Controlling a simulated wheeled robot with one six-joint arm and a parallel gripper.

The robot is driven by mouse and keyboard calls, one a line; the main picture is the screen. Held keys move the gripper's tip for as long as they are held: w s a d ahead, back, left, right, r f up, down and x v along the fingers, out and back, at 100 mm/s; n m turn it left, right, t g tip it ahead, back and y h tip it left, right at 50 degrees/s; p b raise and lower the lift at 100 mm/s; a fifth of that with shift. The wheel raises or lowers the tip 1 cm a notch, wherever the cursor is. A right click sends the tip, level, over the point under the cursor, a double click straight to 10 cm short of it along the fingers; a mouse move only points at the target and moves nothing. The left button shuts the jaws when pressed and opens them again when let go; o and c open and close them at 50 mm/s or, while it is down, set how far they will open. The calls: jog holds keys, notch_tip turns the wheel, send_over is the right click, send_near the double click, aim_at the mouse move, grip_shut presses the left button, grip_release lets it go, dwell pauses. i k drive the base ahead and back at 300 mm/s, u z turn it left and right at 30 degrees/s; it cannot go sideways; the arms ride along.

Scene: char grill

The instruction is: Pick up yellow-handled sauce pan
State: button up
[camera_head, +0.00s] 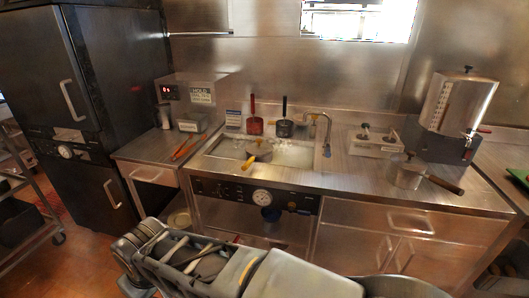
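A small sauce pan (261,151) with a short yellow handle (249,162) sits at the sink basin (298,153) in the steel counter, left of the basin's middle. Its handle points down and to the left, toward me. I cannot tell whether it rests on the basin floor or on something in it. My folded grey arm (290,277) fills the bottom middle of the view, well below and in front of the counter. I cannot make out my gripper's fingers.
A red-handled pan (254,126) and a black-handled pan (284,128) stand behind the sink, beside the faucet (326,130). A brown-handled pot (407,174) and a dispenser (458,102) are on the right. Red tongs (185,148) lie on the left counter.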

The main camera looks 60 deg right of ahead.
aim_at(266, 158)
jog(key=z, duration=0.85)
jog(key=i, duration=1.15)
jog(key=z, duration=1.5)
jog(key=i, duration=0.35)
jog(key=z, duration=0.1)
jog(key=k, duration=1)
jog(key=z, duration=1)
jog(key=i, duration=1)
jog(key=u, duration=3.4)
